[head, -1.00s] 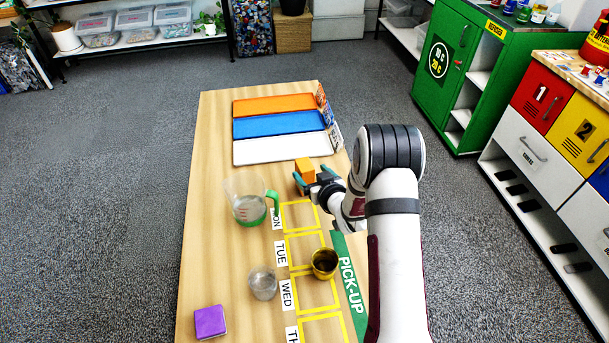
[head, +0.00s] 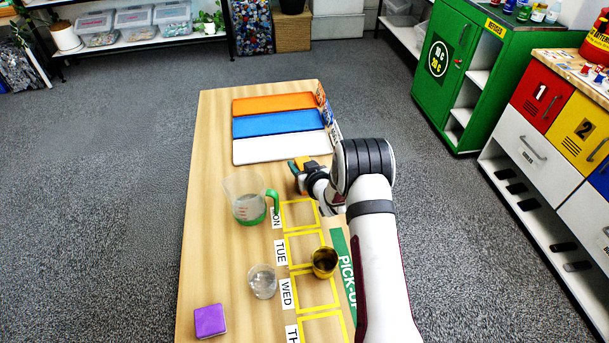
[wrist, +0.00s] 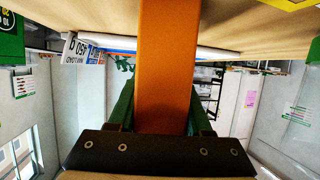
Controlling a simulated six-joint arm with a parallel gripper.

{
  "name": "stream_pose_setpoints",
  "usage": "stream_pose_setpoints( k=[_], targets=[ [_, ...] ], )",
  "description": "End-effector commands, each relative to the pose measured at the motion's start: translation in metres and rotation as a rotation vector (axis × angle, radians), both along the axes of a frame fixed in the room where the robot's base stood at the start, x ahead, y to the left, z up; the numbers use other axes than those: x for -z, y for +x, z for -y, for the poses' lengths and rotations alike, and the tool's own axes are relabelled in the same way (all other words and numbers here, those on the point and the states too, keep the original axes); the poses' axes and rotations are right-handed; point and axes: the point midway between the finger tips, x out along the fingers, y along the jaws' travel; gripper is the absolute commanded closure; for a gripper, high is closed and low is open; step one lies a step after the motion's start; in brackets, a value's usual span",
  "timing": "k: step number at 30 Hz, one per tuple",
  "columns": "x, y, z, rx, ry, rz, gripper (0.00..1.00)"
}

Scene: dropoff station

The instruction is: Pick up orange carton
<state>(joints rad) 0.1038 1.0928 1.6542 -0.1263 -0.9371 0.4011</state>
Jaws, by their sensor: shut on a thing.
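The orange carton (wrist: 165,65) fills the middle of the wrist view, between the two green fingers of my gripper (wrist: 163,105). My gripper is shut on it. In the head view my gripper (head: 299,177) is beyond the yellow squares and close to the front edge of the white strip. There the orange carton (head: 318,165) is partly hidden behind my gripper and wrist. I cannot tell whether its base touches the table.
A measuring jug (head: 248,200) with a green handle stands left of my gripper. A gold cup (head: 324,262), a clear glass (head: 263,281) and a purple box (head: 210,321) stand nearer. Orange, blue and white (head: 280,148) strips lie at the far end.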

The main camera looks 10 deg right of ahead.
Motion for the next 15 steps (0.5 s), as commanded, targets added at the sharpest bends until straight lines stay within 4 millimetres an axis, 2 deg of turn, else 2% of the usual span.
stream_pose_setpoints(
  k=[1,4,11,15],
  targets=[
    [0.0,0.0,0.0,0.0,0.0,0.0,0.82],
    [0.0,0.0,0.0,0.0,0.0,0.0,1.0],
    [-0.001,0.0,0.0,0.0,0.0,0.001,1.0],
    [-0.01,0.001,0.0,0.0,0.0,0.002,1.0]
  ],
)
